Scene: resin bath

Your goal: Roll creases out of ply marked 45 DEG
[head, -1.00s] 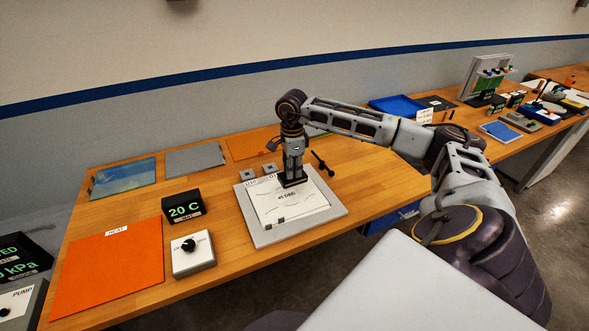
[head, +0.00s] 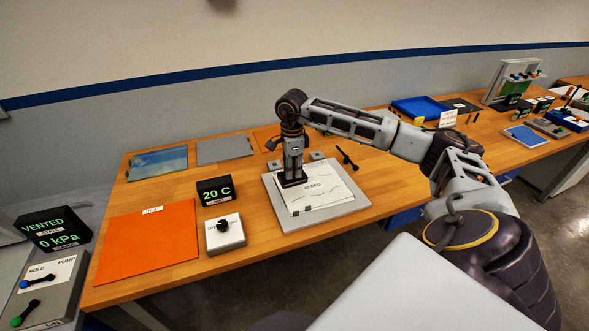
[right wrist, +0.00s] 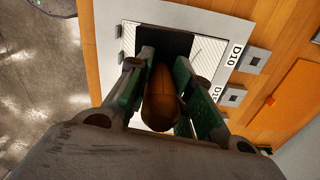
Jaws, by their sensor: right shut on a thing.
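The white ply marked 45 DEG (head: 313,190) lies on a grey plate (head: 334,208) on the wooden bench. Short dark curved lines show on its right part and near its front edge. My right gripper (head: 292,170) points down over the ply's left part, shut on a tool with a brown rounded handle (right wrist: 162,100) and a black foot (head: 291,182). The foot appears to rest on the ply; exact contact is hard to tell. The right wrist view shows the handle between the green finger pads. The foot hides part of the ply. My left gripper is not in view.
An orange mat (head: 147,240), a 20 C display (head: 215,191) and a knob box (head: 225,233) stand left of the plate. A black-handled item (head: 347,158) lies behind it. A gauge reading VENTED, 0 kPa (head: 48,230) and a pump box (head: 45,290) are far left.

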